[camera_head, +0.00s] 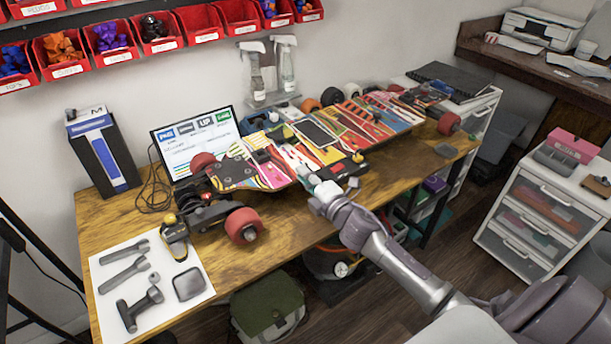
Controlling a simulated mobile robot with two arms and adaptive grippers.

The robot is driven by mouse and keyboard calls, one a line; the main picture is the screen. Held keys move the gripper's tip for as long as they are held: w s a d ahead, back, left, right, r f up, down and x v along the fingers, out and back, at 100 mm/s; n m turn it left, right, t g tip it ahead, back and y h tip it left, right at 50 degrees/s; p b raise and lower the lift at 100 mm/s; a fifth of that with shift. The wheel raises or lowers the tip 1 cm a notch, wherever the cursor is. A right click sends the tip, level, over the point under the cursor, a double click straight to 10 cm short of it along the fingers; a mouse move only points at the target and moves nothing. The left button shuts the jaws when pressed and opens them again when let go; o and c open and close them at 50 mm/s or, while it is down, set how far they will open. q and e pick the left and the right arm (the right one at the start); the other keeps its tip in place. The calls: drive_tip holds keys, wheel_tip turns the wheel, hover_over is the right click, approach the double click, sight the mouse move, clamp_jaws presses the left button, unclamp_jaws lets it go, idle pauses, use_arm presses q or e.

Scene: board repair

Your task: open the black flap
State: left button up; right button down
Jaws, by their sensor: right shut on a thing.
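The electric skateboard (378,120) lies across the workbench, with a bright, patterned deck. A black flap (343,168) shows at the deck's near edge, just right of my right gripper. A dark rectangular panel (316,132) lies farther back on the deck. My right gripper (313,182) reaches in from the lower right and is shut on the flap at its left end. The fingertips are small here, and the exact contact is partly hidden. The flap looks low against the board; its angle is hard to tell. My left gripper is out of view.
A screen (196,142) and spray bottles (286,65) stand behind the board. A drawer unit (540,205) stands right.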

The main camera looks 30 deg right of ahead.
drive_tip(key=c, duration=1.4)
unclamp_jaws()
drive_tip(key=shift+c, duration=0.2)
drive_tip(key=s+d, duration=0.1)
drive_tip(key=s, duration=1.1)
drive_tip(key=shift+f, duration=0.15)
